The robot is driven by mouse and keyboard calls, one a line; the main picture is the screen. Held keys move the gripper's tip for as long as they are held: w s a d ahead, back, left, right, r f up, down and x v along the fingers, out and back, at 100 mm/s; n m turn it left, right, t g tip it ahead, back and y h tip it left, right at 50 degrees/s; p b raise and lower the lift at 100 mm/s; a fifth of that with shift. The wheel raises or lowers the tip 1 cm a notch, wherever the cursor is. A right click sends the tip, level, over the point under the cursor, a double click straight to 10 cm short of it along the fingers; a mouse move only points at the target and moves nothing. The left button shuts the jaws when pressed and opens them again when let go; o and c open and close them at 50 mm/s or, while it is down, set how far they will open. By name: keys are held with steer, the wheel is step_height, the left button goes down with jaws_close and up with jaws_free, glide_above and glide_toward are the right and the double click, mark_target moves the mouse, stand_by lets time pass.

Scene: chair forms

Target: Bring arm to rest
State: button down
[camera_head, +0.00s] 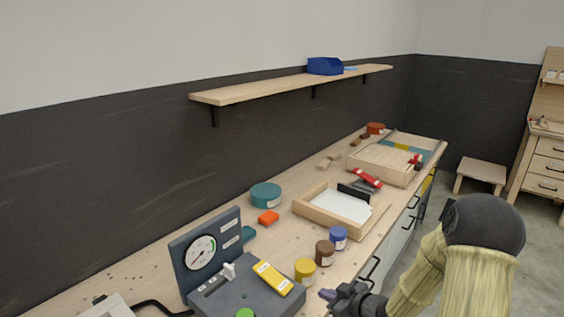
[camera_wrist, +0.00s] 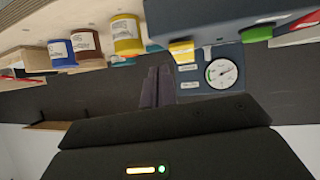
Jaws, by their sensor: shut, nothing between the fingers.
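My gripper (camera_head: 328,294) is at the bottom of the head view, at the front edge of the workbench (camera_head: 150,258), just right of a dark grey device with a dial (camera_head: 200,252). Its fingers are shut with nothing between them. In the wrist view the shut fingers (camera_wrist: 158,85) point toward the bench, which appears upside down. The yellow jar (camera_head: 305,271) stands close behind the gripper, apart from it. My arm's pale sleeved links come in from the lower right of the head view.
A brown jar (camera_head: 324,252) and a blue jar (camera_head: 338,238) stand beyond the yellow one. A wooden tray (camera_head: 308,210) lies behind them. A wall shelf (camera_head: 265,90) holds a blue bin (camera_head: 324,66). The floor (camera_head: 447,207) right of the bench is clear near a low stool (camera_head: 482,170).

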steer(key=s+d+r+m+g+h+p, duration=0.1)
steer(key=s+r+m+g+h, duration=0.2)
steer(key=s, duration=0.6)
steer(key=s+d+r+m+g+h+p, duration=0.1)
steer(key=s+r+m+g+h, duration=0.3)
steer(key=s+r, duration=0.3)
steer(key=s+m, duration=0.1)
steer(key=s, duration=0.2)
steer(key=shift+s+d+m+h+p, duration=0.15)
steer(key=shift+d+m+h+p, duration=0.15)
steer(key=shift+h+p, duration=0.1)
